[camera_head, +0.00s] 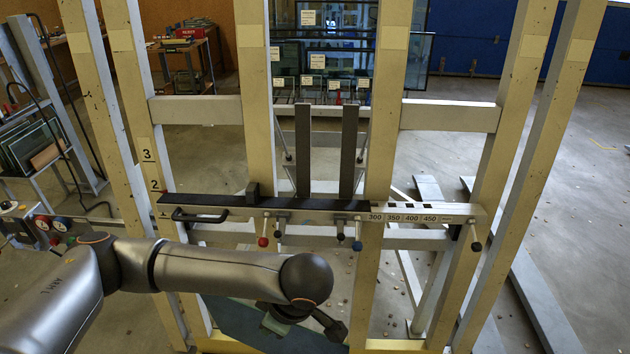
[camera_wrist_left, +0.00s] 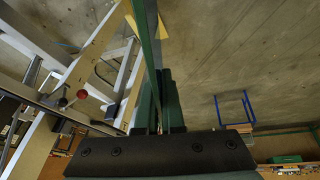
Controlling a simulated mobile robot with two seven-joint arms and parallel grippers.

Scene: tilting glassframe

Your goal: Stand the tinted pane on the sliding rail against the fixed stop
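The tinted pane (camera_head: 232,322) is a dark teal sheet low in the head view, below the rail and partly hidden behind my left arm. My left gripper (camera_head: 284,318) is at the pane, its fingers mostly hidden there. In the left wrist view the pane (camera_wrist_left: 147,45) shows nearly edge-on as a thin green strip, and the fingers of my left gripper (camera_wrist_left: 160,105) close on it. The sliding rail (camera_head: 340,207) runs level across the yellow posts, above the pane. A small black block (camera_head: 253,192), perhaps the fixed stop, stands on the rail. My right gripper is not seen.
Two dark uprights (camera_head: 349,150) rise behind the rail. Yellow posts (camera_head: 383,100) flank the work area. A rack of panes (camera_head: 345,60) stands behind; the right floor is largely open.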

